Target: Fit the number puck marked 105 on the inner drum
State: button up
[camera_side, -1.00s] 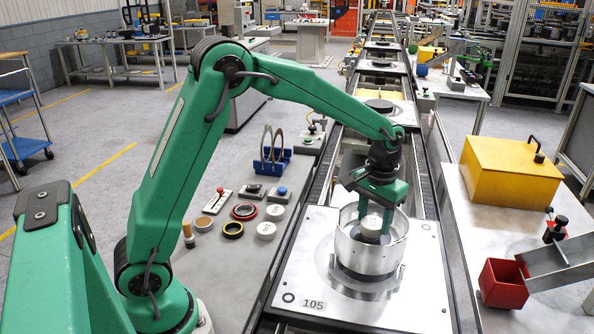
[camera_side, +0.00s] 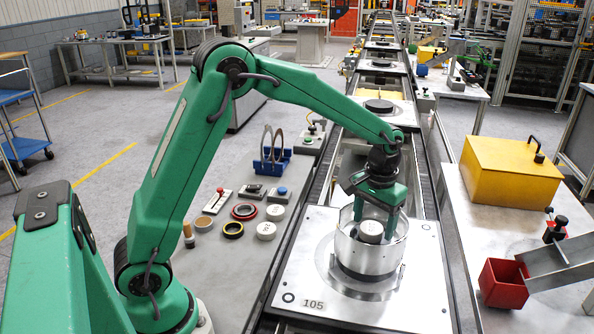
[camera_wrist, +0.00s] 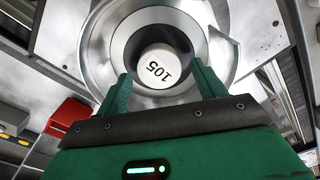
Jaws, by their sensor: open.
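The white puck marked 105 (camera_wrist: 160,67) sits at the middle of the clear-walled metal ring on the conveyor pallet. In the side view, the puck (camera_side: 371,230) rests on top of the inner drum, inside the outer ring (camera_side: 368,262). Its label reads upside down in the wrist view. My gripper (camera_side: 377,213) reaches down into the ring from above. Its green fingers stand apart on either side of the puck in the wrist view (camera_wrist: 163,72), with gaps showing. The underside of the puck is hidden, so I cannot tell how closely it seats.
The pallet plate (camera_side: 310,275) carries the number 105. Two white pucks (camera_side: 266,230), rings (camera_side: 233,229) and a blue rack (camera_side: 272,164) lie on the bench at left. A yellow box (camera_side: 511,170) and red bin (camera_side: 503,284) stand at right.

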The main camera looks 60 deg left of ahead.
aim_at(373, 227)
jog(key=shift+r, duration=0.15)
notch_tip(373, 227, up, 13)
dwell(0.6)
dwell(0.5)
jog(key=s+a+r+m+t, duration=0.1)
jog(key=s+r+t, duration=0.1)
jog(key=s, duration=0.5)
jog(key=s+a+r+t, duration=0.1)
jog(key=s+a+r, duration=0.1)
jog(key=s, duration=0.5)
jog(key=s+a+f+m+t, duration=0.1)
jog(key=s+f, duration=0.3)
jog(key=s, duration=0.6)
jog(key=shift+s+f+t, duration=0.2)
jog(key=shift+s+t, duration=0.1)
jog(key=shift+t, duration=0.5)
jog(key=shift+o, duration=0.4)
